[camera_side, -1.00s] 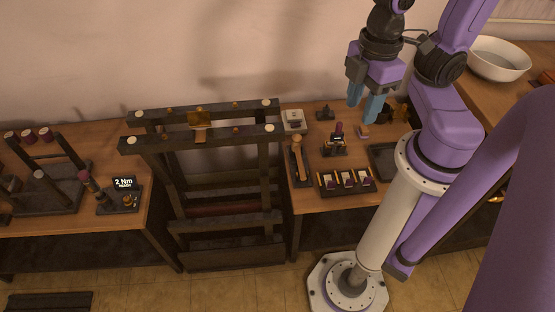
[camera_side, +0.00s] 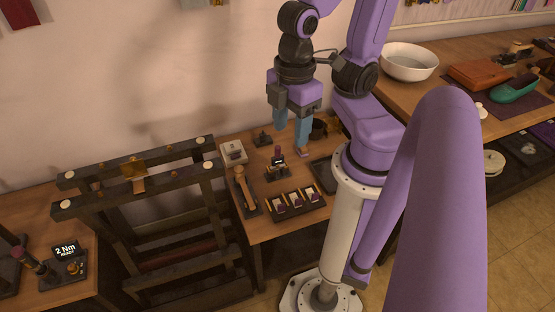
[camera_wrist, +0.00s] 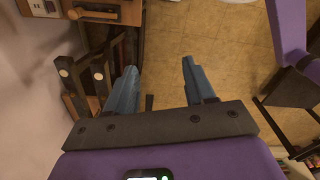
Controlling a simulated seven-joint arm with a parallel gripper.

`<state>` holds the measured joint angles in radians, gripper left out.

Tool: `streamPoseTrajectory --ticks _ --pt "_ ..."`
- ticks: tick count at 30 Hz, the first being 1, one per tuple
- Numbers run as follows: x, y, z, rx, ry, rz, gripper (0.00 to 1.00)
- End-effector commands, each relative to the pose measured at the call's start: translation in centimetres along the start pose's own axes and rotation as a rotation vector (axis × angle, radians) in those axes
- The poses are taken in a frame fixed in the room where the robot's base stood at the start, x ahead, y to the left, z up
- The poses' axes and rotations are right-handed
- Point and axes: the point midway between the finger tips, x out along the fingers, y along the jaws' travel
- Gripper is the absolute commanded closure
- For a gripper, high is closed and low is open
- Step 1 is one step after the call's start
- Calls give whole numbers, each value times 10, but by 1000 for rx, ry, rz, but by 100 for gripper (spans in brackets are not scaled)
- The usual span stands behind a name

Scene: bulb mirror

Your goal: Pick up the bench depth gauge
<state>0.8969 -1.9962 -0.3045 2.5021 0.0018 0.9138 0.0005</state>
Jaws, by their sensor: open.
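My gripper (camera_side: 291,138), with two blue fingers, is open and empty above the back right part of the small wooden bench in the side view. In the wrist view my gripper (camera_wrist: 158,75) has clear space between its fingers. I cannot tell for certain which item is the bench depth gauge. A small dark upright instrument with a purple top (camera_side: 277,163) stands mid-bench, below and slightly left of the fingers, and may be it. No finger visibly touches it. A small purple and orange block (camera_side: 303,153) shows just under the right finger.
A wooden-handled tool (camera_side: 242,183), a pale box (camera_side: 233,152) and a dark tray of several pieces (camera_side: 294,205) crowd the bench. A dark wooden rack (camera_side: 150,190) stands to its left. A white bowl (camera_side: 409,62) is on the right-hand bench.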

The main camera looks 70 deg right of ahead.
Motion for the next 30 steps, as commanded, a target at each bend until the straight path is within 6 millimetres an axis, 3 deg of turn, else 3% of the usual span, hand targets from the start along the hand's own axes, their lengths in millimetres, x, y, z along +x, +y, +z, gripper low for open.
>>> streamPoseTrajectory --ticks 7,11,14,21,30 --pt "0 1 0 7 0 0 47" --pt "5 11 -5 103 -4 2 47" --pt "12 29 -12 270 -8 5 47" --pt "39 92 -19 804 -12 13 47" --pt "77 171 4 1472 -13 23 47"
